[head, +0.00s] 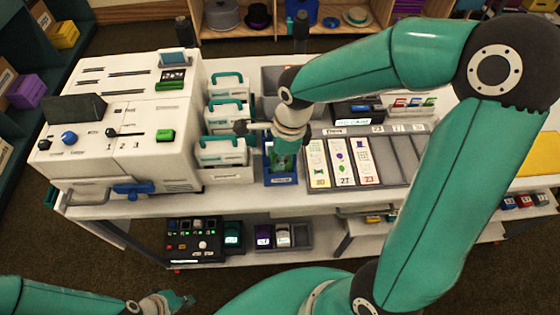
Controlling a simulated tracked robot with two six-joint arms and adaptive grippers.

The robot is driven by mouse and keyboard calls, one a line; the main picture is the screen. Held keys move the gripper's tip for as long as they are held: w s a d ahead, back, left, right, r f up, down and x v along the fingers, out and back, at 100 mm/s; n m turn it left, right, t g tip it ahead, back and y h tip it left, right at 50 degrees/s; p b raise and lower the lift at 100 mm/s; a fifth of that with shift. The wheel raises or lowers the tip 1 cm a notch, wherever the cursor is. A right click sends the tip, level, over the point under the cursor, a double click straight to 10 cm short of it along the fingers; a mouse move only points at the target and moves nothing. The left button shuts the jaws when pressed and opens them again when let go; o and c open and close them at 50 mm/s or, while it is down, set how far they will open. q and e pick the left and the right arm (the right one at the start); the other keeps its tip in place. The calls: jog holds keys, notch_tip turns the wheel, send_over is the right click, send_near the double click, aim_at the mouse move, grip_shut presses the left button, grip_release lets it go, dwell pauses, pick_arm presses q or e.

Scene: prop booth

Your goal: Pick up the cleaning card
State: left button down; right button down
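My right gripper (281,163) points down at a small blue holder (281,182) with a label on its front, at the front of the white table. Its teal fingers are inside or just above the holder, and I cannot tell whether they are open or shut. I cannot make out the cleaning card for certain; anything in the blue holder is largely hidden by the gripper. My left gripper (180,300) is low at the bottom left, away from the table, and its finger opening is unclear.
A large white machine (125,120) stands left of white teal-handled boxes (222,152). Right of the blue holder, a grey tray (400,160) holds several printed cards (342,162). A lower shelf holds a dark control box (194,240). My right arm crosses the table's right side.

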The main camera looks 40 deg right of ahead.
notch_tip(320, 180, up, 19)
dwell(0.4)
jog(key=shift+f, duration=0.1)
